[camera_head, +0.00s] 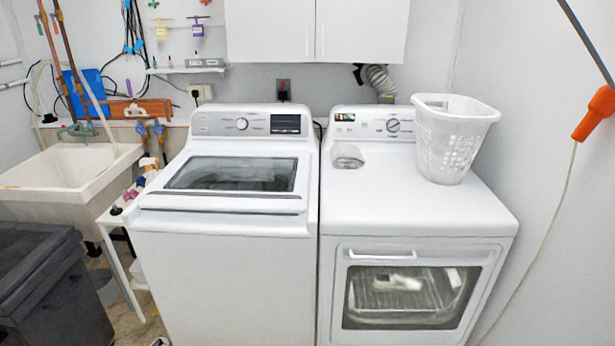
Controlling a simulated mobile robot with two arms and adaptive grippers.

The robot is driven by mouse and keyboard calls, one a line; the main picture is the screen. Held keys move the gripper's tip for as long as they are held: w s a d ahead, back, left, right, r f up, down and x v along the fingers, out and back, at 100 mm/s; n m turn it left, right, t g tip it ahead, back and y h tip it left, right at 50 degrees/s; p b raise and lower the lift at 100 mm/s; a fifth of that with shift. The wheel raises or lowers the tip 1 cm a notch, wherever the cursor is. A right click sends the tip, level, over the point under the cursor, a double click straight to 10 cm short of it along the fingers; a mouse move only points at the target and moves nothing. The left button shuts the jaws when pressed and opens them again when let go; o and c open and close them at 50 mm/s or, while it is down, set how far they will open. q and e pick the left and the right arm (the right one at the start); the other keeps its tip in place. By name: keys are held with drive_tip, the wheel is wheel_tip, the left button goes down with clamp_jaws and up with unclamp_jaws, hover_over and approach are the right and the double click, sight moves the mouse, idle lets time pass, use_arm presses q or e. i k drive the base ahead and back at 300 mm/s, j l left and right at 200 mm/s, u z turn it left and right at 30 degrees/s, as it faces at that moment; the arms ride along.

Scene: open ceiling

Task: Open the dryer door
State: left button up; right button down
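The white dryer (430,218) stands on the right, beside the washer. Its front door (462,333) is shut and has a window with a wire rack visible behind it. A white handle bar (380,254) runs along the upper left edge of the door. Neither of my grippers is in view.
The washer (225,265) adjoins on the left. A sink (68,170), a small white table (112,218) and a dark bin (50,290) are farther left. A wall bounds the right.

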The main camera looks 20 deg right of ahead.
sight(478, 260)
drive_tip(key=k+z, duration=0.1)
drive_tip(key=z, duration=1.3)
